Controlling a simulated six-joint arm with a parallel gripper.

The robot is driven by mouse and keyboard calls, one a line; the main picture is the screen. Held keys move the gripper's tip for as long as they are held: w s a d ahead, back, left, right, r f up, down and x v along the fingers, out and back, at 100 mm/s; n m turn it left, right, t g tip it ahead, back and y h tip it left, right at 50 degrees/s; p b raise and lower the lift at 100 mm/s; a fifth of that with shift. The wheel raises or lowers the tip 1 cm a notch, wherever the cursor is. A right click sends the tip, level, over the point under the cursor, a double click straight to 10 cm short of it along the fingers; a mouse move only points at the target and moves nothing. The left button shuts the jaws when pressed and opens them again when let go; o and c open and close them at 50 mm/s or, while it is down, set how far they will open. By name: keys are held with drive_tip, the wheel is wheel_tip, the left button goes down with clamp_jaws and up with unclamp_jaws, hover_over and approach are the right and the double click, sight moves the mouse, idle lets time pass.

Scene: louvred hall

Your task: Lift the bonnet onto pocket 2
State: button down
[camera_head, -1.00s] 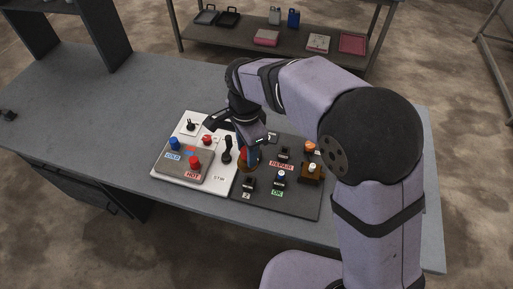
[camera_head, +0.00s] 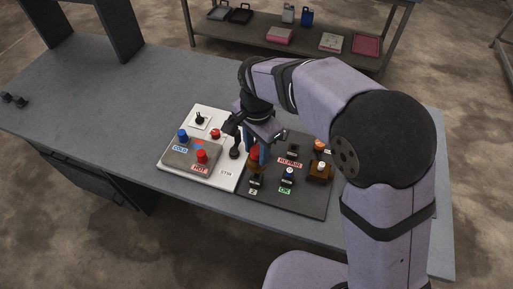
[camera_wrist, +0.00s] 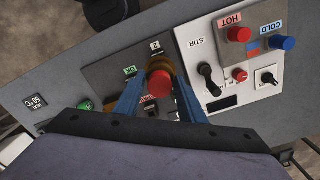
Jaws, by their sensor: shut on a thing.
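My gripper (camera_wrist: 160,76) is shut on an amber-brown piece with a round red top, which I take for the bonnet (camera_wrist: 159,84). The blue fingers lie on either side of it in the wrist view. In the head view my gripper (camera_head: 258,148) points down over the dark panel, and the bonnet (camera_head: 256,167) hangs or stands at its tips. It is right behind the label 2 (camera_head: 253,191), with a black fitting (camera_head: 256,183) there partly in view. I take this spot for pocket 2. Whether the bonnet touches it is hidden.
The dark panel (camera_head: 305,205) also bears an OK switch (camera_head: 288,174), a REPAIR label (camera_head: 289,161) and a brown block (camera_head: 320,172). The white panel (camera_head: 220,185) to the left holds a black STIR lever (camera_head: 235,150) and red and blue knobs.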

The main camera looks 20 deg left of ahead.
sight(257, 164)
wheel_tip(257, 164, down, 4)
drive_tip(key=b, duration=0.3)
drive_tip(key=shift+f, duration=0.4)
drive_tip(key=shift+f, duration=0.2)
idle(0.3)
drive_tip(key=shift+f, duration=0.25)
idle(0.3)
drive_tip(key=shift+f+b, duration=0.4)
drive_tip(key=shift+f, duration=0.35)
drive_tip(key=c, duration=1.1)
unclamp_jaws()
